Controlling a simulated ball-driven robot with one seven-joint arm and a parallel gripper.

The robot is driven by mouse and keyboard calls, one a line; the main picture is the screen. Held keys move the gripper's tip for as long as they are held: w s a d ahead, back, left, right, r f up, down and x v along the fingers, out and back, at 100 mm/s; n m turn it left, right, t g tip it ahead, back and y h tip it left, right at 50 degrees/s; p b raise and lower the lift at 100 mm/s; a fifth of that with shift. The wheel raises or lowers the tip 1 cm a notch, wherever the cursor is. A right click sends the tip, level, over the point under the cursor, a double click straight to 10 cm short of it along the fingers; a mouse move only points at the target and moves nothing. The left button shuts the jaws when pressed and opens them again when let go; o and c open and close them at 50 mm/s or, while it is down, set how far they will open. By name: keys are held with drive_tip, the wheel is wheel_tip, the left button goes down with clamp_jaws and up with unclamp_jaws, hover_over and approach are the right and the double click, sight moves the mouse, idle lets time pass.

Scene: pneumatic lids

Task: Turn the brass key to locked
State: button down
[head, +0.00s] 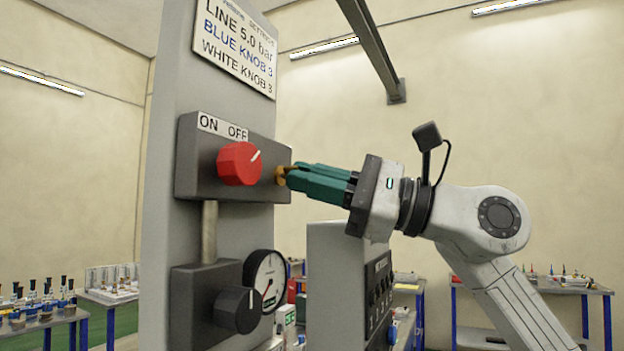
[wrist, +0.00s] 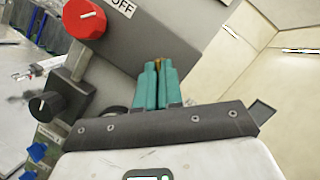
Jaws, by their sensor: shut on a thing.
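The brass key (head: 280,175) sticks out of the right part of the dark grey switch box (head: 205,188), right of the red knob (head: 239,163). My gripper (head: 290,174) comes in from the right, and its teal fingers are shut on the key's bow. In the wrist view only a sliver of the key (wrist: 158,64) shows between the fingertips (wrist: 157,70). The fingers hide most of it, so I cannot tell which way it is turned. The red knob's white mark points up and right, towards OFF on the label (head: 222,127).
A sign (head: 236,42) hangs above the box on the grey column. Below are a black knob (head: 237,309) and a pressure gauge (head: 266,280). A grey panel (head: 335,280) stands under my gripper. Tables with small items line the back; open air lies around my arm.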

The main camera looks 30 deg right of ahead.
drive_tip(key=shift+f+m+b, duration=0.1)
drive_tip(key=shift+m+b, duration=0.2)
drive_tip(key=shift+m, duration=0.1)
drive_tip(key=shift+s+a+r+m+t+h+b, duration=0.25)
drive_tip(key=shift+m+t+h, duration=1.15)
drive_tip(key=shift+m, duration=2.65)
drive_tip(key=shift+a+f+m+t+h+b, duration=0.1)
drive_tip(key=shift+m+t+h+b, duration=0.2)
drive_tip(key=shift+m+t+h, duration=2.4)
drive_tip(key=shift+s+a+r+m+g+h+b, duration=0.25)
drive_tip(key=shift+m+g+h, duration=0.4)
drive_tip(key=shift+m, duration=4.7)
drive_tip(key=shift+w+d+f+m, duration=0.15)
drive_tip(key=shift+f+m, duration=0.1)
drive_tip(key=shift+m, duration=0.05)
drive_tip(key=c, duration=1.3)
unclamp_jaws()
drive_tip(key=shift+h, duration=0.25)
drive_tip(key=b+v, duration=0.3)
drive_tip(key=v, duration=0.8)
